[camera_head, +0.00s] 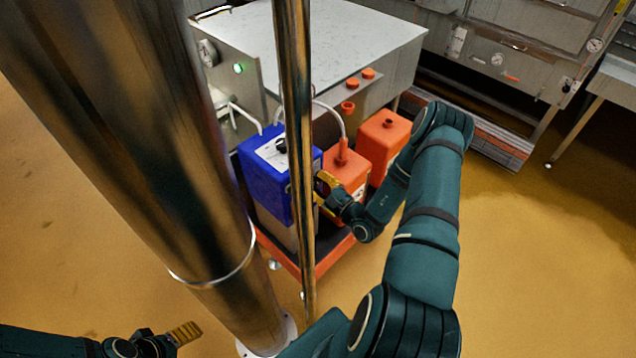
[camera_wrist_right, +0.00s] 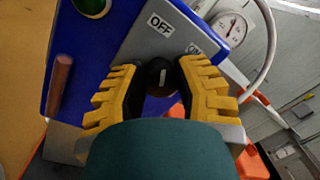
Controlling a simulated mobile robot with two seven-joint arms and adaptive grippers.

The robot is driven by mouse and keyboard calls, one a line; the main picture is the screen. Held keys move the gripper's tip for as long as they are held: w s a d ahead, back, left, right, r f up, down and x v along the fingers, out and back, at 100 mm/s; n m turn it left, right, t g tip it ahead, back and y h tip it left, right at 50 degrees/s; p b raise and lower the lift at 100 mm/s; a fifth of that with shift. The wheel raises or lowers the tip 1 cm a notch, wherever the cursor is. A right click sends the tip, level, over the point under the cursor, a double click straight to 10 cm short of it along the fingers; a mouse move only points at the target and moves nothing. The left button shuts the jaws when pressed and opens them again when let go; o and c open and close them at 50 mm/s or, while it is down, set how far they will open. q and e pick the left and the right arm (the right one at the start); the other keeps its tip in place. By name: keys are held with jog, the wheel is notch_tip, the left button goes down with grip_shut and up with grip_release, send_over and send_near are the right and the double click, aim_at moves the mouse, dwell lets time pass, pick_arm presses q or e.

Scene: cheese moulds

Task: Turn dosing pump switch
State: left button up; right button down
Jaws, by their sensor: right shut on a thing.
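The dosing pump is a blue box (camera_head: 266,193) with a pale panel on top, left of the middle in the head view. In the right wrist view its blue housing (camera_wrist_right: 75,65) carries a grey panel (camera_wrist_right: 150,45) with an OFF label and a second, partly hidden label. The black switch knob (camera_wrist_right: 158,76) has a short white mark, roughly upright in the picture. My right gripper (camera_wrist_right: 158,82) is shut on this knob, a yellow finger on each side. In the head view my right gripper (camera_head: 325,186) is at the pump's right side. My left gripper (camera_head: 186,333) is low at left, away from the pump; its finger gap is unclear.
Orange canisters (camera_head: 384,135) stand right of the pump on an orange-edged cart (camera_head: 335,253). A steel machine (camera_head: 345,45) with a green light is behind. A pale hose and a gauge (camera_wrist_right: 232,28) are near the gripper. Floor at right is clear.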

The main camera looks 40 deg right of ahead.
jog(key=shift+w+r, duration=0.1)
jog(key=shift+r, duration=0.1)
jog(key=c, duration=0.6)
grip_release()
jog(key=shift+f, duration=0.1)
jog(key=s, duration=1.2)
jog(key=shift+d+f, duration=0.3)
jog(key=shift+f, duration=0.1)
dwell(5.1)
